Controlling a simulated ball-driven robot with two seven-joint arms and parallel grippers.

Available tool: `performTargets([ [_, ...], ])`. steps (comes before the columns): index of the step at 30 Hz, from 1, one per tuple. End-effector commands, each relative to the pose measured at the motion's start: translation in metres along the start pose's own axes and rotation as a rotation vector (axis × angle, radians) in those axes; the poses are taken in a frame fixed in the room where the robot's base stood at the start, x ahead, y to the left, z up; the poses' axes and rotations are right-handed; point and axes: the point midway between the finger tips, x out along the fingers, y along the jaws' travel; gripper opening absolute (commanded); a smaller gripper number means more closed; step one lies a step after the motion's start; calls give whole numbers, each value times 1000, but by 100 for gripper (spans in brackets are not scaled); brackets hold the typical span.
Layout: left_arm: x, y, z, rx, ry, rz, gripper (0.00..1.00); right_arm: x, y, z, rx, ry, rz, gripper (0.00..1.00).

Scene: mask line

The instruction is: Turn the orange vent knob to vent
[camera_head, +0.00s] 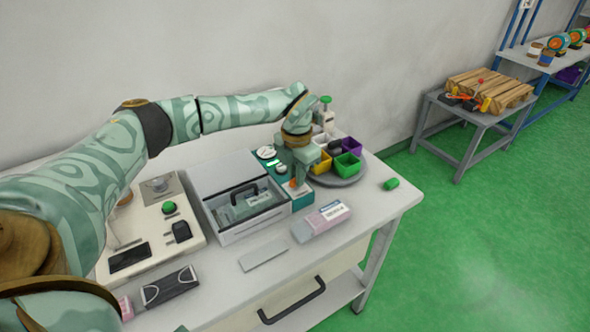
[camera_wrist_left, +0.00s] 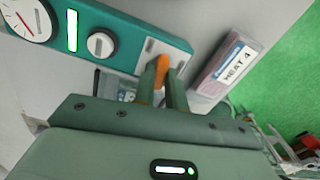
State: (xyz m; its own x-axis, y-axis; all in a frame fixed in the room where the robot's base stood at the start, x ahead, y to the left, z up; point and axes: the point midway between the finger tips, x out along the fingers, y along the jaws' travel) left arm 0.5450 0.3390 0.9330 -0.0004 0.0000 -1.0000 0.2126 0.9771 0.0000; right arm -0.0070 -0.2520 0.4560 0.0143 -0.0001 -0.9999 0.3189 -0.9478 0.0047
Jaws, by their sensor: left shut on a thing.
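The orange vent knob (camera_wrist_left: 161,68) sits on a teal panel (camera_wrist_left: 128,52) and stands between my left gripper's fingers. It also shows in the head view as a small orange patch (camera_head: 293,183) below the gripper. My left gripper (camera_wrist_left: 160,88) is shut on the knob from above, and in the head view (camera_head: 296,172) it reaches down onto the panel's front end. The knob's base and any marks around it are partly hidden by the fingers. The panel also has a round dial (camera_wrist_left: 28,17), a lit green bar (camera_wrist_left: 72,30) and a white knob (camera_wrist_left: 101,44). My right gripper is not in view.
A grey case with a black handle (camera_head: 243,194) stands left of the panel. Coloured bins (camera_head: 347,164) on a round tray stand right of the gripper.

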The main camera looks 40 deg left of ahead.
Motion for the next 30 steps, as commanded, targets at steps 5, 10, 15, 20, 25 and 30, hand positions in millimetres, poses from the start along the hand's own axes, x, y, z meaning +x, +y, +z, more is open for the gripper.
performTargets([
  [5,-8,0,0,-156,-3,1,0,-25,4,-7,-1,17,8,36],
  [10,-7,0,0,-319,-3,1,0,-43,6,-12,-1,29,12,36],
  [15,-7,0,0,-481,-3,0,0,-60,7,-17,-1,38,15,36],
  [20,-6,0,0,-633,-3,0,0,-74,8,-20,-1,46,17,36],
  [25,-6,0,0,-794,-4,0,0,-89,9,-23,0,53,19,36],
  [30,-6,0,1,-955,-4,0,0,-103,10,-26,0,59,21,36],
])
